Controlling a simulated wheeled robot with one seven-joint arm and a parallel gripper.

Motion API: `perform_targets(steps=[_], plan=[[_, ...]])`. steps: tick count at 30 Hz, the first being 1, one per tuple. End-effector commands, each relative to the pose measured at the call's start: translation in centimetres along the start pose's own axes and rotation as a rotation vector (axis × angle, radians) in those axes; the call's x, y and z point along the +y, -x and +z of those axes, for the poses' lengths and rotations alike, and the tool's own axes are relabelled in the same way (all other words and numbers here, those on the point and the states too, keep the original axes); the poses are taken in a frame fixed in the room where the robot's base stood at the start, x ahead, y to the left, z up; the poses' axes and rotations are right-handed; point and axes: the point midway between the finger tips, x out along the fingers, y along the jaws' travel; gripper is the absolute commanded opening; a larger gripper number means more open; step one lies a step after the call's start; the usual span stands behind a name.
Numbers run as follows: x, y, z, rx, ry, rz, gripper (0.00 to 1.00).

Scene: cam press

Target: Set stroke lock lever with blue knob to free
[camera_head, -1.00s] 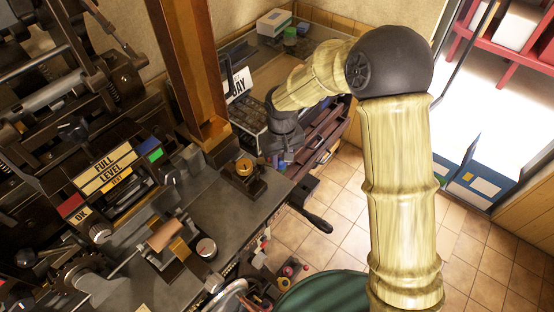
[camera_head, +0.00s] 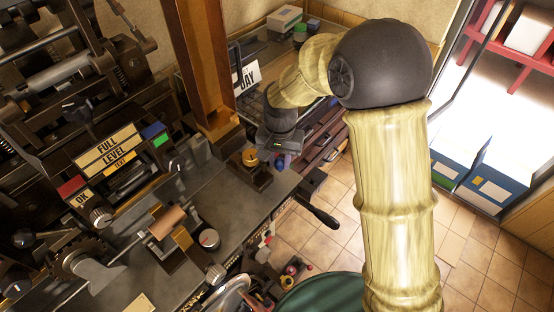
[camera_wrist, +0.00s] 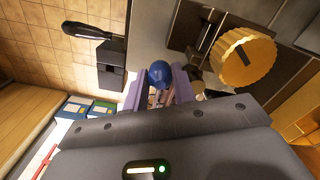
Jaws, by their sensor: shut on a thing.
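The blue knob (camera_wrist: 160,74) of the stroke lock lever shows in the wrist view between the two pale purple fingers of my gripper (camera_wrist: 158,88). The gripper is shut on the knob, whose rounded top shows beyond the fingers. The lever below the knob is mostly hidden by the fingers. In the head view my gripper (camera_head: 277,148) is at the right edge of the machine bench, just right of the yellow dial, and the knob shows small and dark blue (camera_head: 281,161) below it. I cannot tell the lever's position or read any free mark.
A yellow dial (camera_head: 250,156) sits close left of the gripper; it is large in the wrist view (camera_wrist: 244,57). A black-handled lever (camera_head: 320,214) juts over the floor at the bench edge. Tiled floor lies open at right.

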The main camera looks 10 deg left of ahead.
Motion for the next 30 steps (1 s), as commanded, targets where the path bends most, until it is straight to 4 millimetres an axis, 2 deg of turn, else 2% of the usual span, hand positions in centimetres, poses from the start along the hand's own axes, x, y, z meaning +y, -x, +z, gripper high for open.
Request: perform_targets(steps=[13, 14, 17, 30], plan=[[0.05, 0.19, -0.14, 0.002, -0.017, -0.005, 0.0], [0.06, 0.19, -0.15, 0.002, -0.017, -0.005, 0.28], [0.1, 0.17, -0.14, 0.002, -0.018, -0.005, 0.48], [-0.03, 0.03, -0.04, -0.001, -0.016, -0.004, 0.48]])
